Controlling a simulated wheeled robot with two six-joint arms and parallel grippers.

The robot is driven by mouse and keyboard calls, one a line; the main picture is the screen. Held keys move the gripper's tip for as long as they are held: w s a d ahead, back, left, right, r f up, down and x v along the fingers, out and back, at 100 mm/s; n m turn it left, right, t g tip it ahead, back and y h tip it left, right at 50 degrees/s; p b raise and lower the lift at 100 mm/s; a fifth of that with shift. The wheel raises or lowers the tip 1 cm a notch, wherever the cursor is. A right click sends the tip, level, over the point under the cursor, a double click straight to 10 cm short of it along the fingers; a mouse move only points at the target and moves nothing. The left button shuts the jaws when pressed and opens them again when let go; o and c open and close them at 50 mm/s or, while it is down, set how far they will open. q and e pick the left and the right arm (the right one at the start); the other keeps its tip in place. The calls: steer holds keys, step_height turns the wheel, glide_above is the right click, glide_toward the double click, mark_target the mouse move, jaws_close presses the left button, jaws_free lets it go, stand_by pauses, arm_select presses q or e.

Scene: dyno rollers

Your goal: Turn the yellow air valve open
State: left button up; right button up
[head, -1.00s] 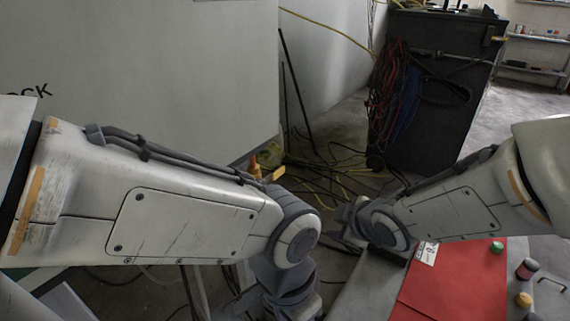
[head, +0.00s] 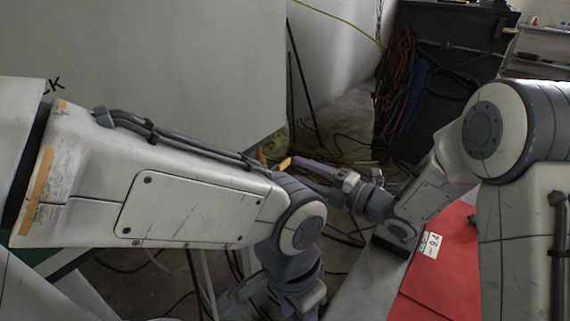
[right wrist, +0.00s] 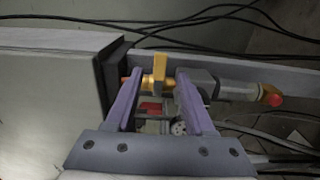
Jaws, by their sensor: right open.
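The yellow air valve handle (right wrist: 160,66) stands up across a brass and grey pipe fitting in the right wrist view. It also shows in the head view (head: 284,163), beside the tip of my right gripper. My right gripper (right wrist: 159,76) is open, with one purple finger on each side of the handle. The handle lies between the fingertips with visible gaps; I cannot tell how deep it sits between them. In the head view my right gripper (head: 312,170) points left toward the valve. My left gripper (head: 308,297) is low at the bottom edge, its fingers not clear.
A red panel (head: 445,262) lies on the grey bench at right. A large pale cabinet (head: 190,70) stands behind my left arm. Dark cables hang on a black cabinet (head: 440,75). Loose cables cover the floor. A red-tipped fitting (right wrist: 273,99) is right of the valve.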

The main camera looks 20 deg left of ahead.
mark_target(286, 165)
steer(key=x, duration=0.5)
steer(key=shift+w+a, duration=0.15)
steer(key=shift+a, duration=0.2)
jaws_close()
stand_by(1.1)
